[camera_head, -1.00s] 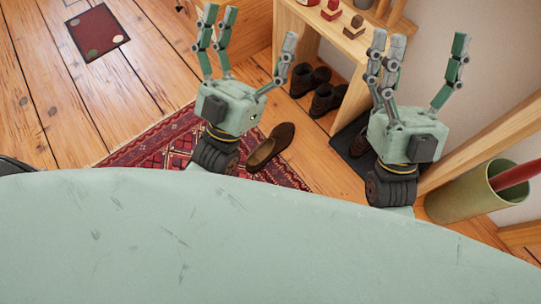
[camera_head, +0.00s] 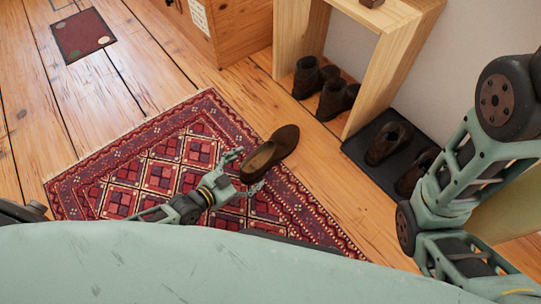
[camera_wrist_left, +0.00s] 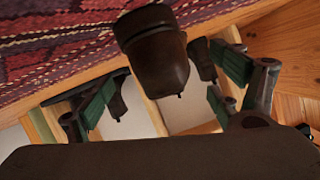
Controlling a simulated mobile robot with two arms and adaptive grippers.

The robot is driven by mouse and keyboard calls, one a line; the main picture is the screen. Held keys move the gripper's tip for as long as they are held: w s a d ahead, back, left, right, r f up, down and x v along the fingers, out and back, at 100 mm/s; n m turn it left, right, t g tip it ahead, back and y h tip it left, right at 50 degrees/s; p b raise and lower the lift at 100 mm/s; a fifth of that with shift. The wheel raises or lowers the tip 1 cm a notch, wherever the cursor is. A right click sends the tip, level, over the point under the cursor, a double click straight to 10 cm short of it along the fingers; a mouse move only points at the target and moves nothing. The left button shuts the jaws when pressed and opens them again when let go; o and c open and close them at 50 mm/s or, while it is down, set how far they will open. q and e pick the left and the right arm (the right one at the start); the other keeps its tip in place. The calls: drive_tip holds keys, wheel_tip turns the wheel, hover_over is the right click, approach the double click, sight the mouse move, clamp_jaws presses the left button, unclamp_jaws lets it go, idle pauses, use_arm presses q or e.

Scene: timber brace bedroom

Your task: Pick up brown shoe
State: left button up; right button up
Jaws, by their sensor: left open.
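The brown shoe (camera_head: 277,147) lies on the patterned rug near its right edge, with its opening facing up. It also shows in the left wrist view (camera_wrist_left: 155,55), end-on between the fingers. My left gripper (camera_head: 247,171) is low over the rug at the near end of the shoe. In the left wrist view its green-padded fingers (camera_wrist_left: 168,88) are spread to either side of the shoe, with nothing gripped. Whether a finger touches the shoe I cannot tell. My right arm shows at the right edge of the head view, but its gripper is out of view.
The red rug (camera_head: 120,170) lies on the wooden floor. Dark boots (camera_head: 336,98) stand under a wooden shelf unit (camera_head: 370,85). More dark shoes (camera_head: 388,142) rest on a black tray (camera_head: 358,153). A wooden cabinet (camera_head: 235,30) stands behind. Open floor lies at the left.

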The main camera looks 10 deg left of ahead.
use_arm(q)
drive_tip(key=b, duration=0.5)
approach(271, 149)
drive_tip(key=d, duration=0.3)
drive_tip(key=shift+w+f, duration=0.15)
drive_tip(key=shift+w+d, duration=0.2)
drive_tip(key=shift+w, duration=0.3)
drive_tip(key=shift+s, duration=0.1)
drive_tip(key=c, duration=1.7)
drive_tip(key=shift+d, duration=0.1)
drive_tip(key=shift+c, duration=0.5)
